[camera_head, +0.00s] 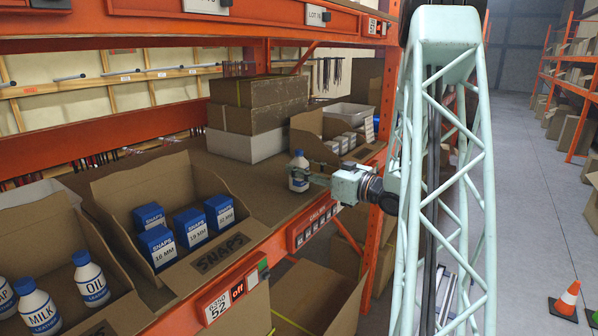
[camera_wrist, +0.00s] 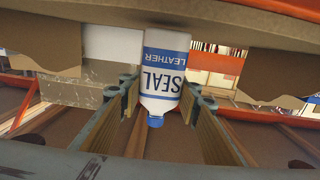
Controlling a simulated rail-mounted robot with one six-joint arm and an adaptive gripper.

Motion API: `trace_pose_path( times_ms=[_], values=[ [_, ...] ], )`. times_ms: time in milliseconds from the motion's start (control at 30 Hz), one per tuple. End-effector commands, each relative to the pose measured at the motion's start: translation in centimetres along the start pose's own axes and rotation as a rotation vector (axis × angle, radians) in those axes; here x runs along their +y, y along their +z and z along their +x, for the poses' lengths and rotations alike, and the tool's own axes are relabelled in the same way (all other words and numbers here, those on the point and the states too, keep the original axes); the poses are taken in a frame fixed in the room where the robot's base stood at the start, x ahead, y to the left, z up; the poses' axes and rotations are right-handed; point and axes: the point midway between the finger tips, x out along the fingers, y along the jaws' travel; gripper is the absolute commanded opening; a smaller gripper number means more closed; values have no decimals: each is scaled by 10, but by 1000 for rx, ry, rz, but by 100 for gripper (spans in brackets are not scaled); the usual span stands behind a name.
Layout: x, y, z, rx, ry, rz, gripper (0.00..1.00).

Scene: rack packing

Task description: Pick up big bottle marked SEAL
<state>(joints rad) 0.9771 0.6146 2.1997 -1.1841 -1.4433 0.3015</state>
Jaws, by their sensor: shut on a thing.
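The bottle marked SEAL (camera_wrist: 163,75) is white with a blue cap and a blue-and-white label that also reads LEATHER. It appears upside down in the wrist view, between the wooden-faced fingers of my gripper (camera_wrist: 160,115). In the head view the bottle (camera_head: 299,172) is upright above the shelf board, at the end of my gripper (camera_head: 308,176). My gripper is shut on the bottle. I cannot tell whether the bottle's base touches the shelf.
A SNAPS carton (camera_head: 120,192) with several blue boxes stands left on the shelf. Bottles marked MILK (camera_head: 38,308) and OIL (camera_head: 90,279) stand further left. A carton of small white boxes (camera_head: 309,128) is behind the gripper. An orange shelf edge (camera_head: 285,238) runs in front.

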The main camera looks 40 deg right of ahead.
Motion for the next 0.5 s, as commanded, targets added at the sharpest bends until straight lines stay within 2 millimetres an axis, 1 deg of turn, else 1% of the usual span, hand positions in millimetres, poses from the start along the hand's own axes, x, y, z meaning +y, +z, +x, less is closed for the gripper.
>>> trace_pose_path(
  times_ms=[400, 500],
  values=[
    [0, -29, -1, 1, 0, -1, 16],
    [5, -28, -12, 1, 2, 0, 16]
  ],
)
